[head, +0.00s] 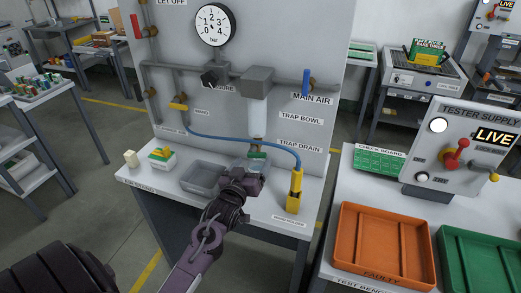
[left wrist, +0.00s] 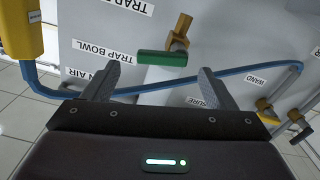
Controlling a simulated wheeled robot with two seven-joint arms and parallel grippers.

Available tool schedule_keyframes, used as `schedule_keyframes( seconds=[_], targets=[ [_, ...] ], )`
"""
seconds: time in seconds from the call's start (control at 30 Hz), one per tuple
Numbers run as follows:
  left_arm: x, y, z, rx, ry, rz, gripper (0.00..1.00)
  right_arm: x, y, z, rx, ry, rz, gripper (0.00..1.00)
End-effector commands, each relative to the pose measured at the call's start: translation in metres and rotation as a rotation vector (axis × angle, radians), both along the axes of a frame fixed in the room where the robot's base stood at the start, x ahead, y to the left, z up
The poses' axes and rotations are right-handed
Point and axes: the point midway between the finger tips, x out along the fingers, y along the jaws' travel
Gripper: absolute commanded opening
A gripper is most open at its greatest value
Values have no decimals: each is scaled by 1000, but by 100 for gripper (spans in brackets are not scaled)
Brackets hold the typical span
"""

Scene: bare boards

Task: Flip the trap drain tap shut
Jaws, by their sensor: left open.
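The trap drain tap has a green lever handle (left wrist: 162,58) on a brass body (left wrist: 180,35). In the left wrist view, which is upside down, the handle lies crosswise, just beyond and between my fingertips. In the head view the green handle (head: 257,155) shows below the clear trap bowl (head: 258,122), partly hidden by my gripper. My left gripper (head: 247,172) is just in front of it; in the wrist view its fingers (left wrist: 160,80) are spread wide with nothing between them gripped. I cannot tell whether either finger touches the handle. My right gripper is not in view.
A blue hose (head: 225,138) runs across the panel to a yellow wand (head: 295,190) on the right of the shelf. A grey tray (head: 203,177) and a small box of green and yellow items (head: 161,158) stand left. Orange tray (head: 385,240) lies on the right bench.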

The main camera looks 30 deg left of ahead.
Motion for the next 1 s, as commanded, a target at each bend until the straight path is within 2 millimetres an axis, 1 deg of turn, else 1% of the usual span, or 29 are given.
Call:
schedule_keyframes(
  seconds=[0.13, 0.33, 0.5, 0.63, 0.87, 0.9, 1.0],
  targets=[
    [17, 5, 4, 1, -5, 1, 79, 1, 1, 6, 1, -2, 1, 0],
    [49, 13, 4, 1, -4, 2, 79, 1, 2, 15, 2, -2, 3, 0],
    [67, 17, 2, 1, -1, 1, 79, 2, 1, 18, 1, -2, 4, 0],
    [73, 18, 1, 1, -1, 0, 79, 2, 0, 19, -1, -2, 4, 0],
    [73, 18, 0, 1, -1, 0, 79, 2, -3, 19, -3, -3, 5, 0],
    [73, 18, 0, 1, -1, 0, 78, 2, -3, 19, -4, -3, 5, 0],
    [73, 18, 0, 1, -1, 0, 65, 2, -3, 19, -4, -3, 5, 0]
  ],
)
